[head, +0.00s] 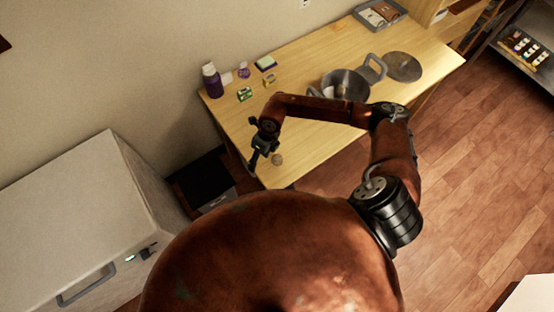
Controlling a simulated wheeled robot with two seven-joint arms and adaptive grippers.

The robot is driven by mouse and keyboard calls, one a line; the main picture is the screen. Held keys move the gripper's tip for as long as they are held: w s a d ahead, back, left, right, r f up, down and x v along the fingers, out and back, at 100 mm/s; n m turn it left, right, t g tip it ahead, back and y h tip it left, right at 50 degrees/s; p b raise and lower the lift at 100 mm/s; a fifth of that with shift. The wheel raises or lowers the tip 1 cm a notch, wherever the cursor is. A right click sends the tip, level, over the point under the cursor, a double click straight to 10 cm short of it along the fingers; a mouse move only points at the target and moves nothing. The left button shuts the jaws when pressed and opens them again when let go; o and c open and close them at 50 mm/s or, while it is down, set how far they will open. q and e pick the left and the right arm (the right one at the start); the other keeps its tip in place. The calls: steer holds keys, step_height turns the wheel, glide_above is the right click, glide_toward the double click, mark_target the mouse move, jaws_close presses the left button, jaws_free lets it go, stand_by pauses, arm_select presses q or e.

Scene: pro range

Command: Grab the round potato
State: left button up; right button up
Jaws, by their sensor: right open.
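The round potato (277,159) is a small brown lump on the light wooden table (320,60), close to its near left edge. My right gripper (258,162) is black and points down just left of the potato. It is open, and the potato appears beside it rather than clearly between its fingers. Whether they touch is too small to tell. My left gripper does not show.
A pot (326,80) with pale contents and a round lid (403,67) are on the table. A grey tray (380,14) is at the back.

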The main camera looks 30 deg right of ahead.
mark_target(277, 157)
steer(key=d+h, duration=0.1)
steer(key=d, duration=0.1)
steer(key=d+h, duration=0.1)
steer(key=d, duration=0.2)
steer(key=w+d+f, duration=0.1)
steer(key=d, duration=0.1)
steer(key=shift+d+h, duration=0.3)
steer(key=shift+h, duration=0.1)
steer(key=f, duration=0.2)
steer(key=f+p, duration=0.1)
steer(key=f, duration=0.3)
steer(key=shift+s+d, duration=0.3)
steer(key=shift+d, duration=0.05)
steer(key=shift+f, duration=0.6)
steer(key=shift+c, duration=0.4)
steer(key=c, duration=1.3)
steer(key=shift+o, duration=0.2)
steer(key=shift+r, duration=0.1)
